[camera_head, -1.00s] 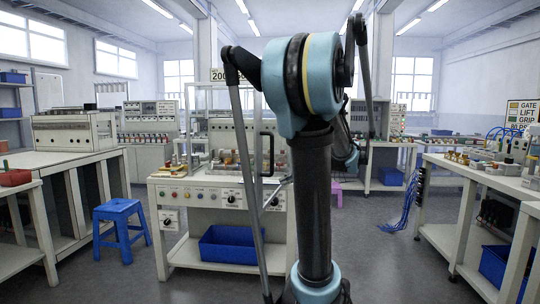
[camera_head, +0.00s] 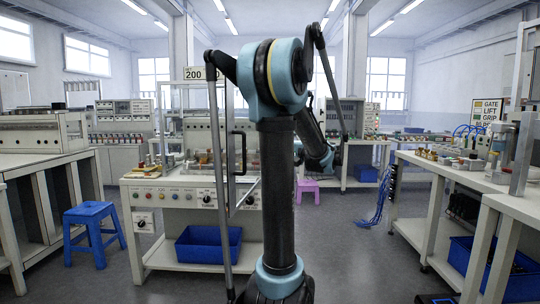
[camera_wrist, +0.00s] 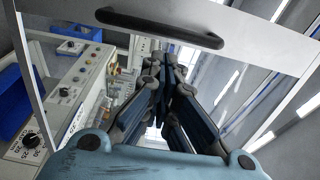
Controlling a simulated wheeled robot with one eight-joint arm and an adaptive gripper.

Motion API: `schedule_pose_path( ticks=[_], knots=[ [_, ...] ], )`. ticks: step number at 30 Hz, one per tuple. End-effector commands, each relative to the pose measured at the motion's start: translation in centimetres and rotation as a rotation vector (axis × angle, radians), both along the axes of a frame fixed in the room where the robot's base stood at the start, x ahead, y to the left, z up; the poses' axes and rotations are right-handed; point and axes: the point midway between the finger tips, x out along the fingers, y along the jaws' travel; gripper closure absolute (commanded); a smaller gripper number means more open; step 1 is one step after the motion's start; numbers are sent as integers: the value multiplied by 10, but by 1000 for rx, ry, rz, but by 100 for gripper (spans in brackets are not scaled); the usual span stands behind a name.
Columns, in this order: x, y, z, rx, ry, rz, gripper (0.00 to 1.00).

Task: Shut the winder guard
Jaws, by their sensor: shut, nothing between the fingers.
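The winder guard is a clear panel in a pale frame on the winder (camera_head: 165,195), the cream machine left of centre with knobs on its front. The guard's black handle (camera_head: 243,155) stands upright in the head view, with the panel seemingly swung out. In the wrist view the handle (camera_wrist: 160,27) crosses the top of the picture, and the guard's pale frame (camera_wrist: 33,75) runs down the left. My gripper (camera_wrist: 168,62) is shut and empty, below the handle in that view; I cannot tell whether it touches the panel. My arm hides it in the head view.
A blue bin (camera_head: 208,250) sits on the winder's lower shelf. A blue stool (camera_head: 90,225) stands on the floor to the left. A bench (camera_head: 440,168) with parts runs along the right, with blue cables (camera_head: 382,195) hanging at its end. Open floor lies between.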

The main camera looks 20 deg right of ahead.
Motion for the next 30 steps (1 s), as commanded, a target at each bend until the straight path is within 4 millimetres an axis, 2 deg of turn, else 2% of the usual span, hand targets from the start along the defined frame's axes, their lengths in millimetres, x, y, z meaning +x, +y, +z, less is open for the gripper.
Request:
schedule_pose_path(
  ticks=[15, 21, 30],
  knots=[
    [32, 61, 0, -1, 0, 1, 100],
    [38, 73, 0, -1, 0, 0, 100],
    [40, 76, 0, -1, 0, -2, 100]
  ],
)
